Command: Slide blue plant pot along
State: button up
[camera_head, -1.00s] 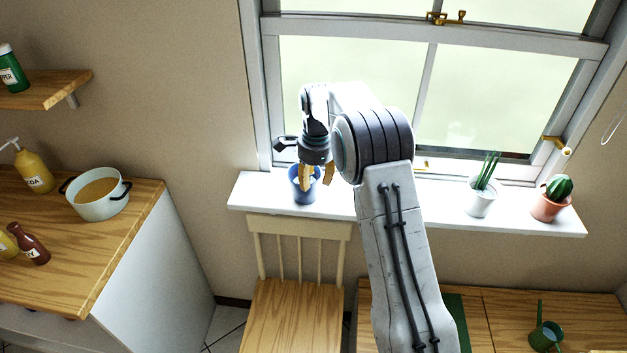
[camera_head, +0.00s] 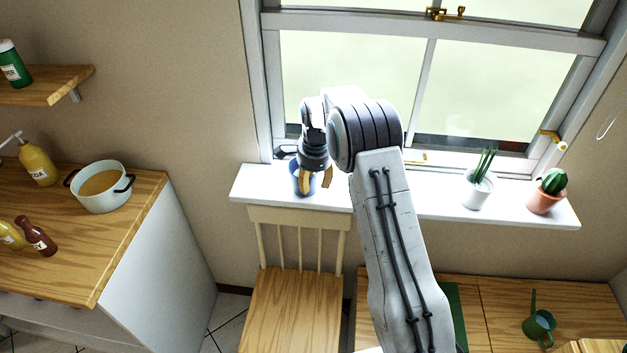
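The blue plant pot (camera_head: 298,187) stands on the white window sill (camera_head: 250,186), near its left end. My gripper (camera_head: 315,181) points down at the pot, with its yellow-tipped fingers apart. One finger shows in front of the pot and the other to its right. The gripper's body covers the pot's top, so I cannot tell whether the fingers touch it.
A white pot with a green plant (camera_head: 478,188) and a terracotta pot with a cactus (camera_head: 546,194) stand at the sill's right. A wooden chair (camera_head: 296,300) stands below the pot. The window frame (camera_head: 262,100) rises behind. My arm hides the middle of the sill.

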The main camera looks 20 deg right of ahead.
grip_shut()
jog(key=shift+s+d, duration=0.1)
jog(key=shift+d, duration=0.1)
dwell(0.6)
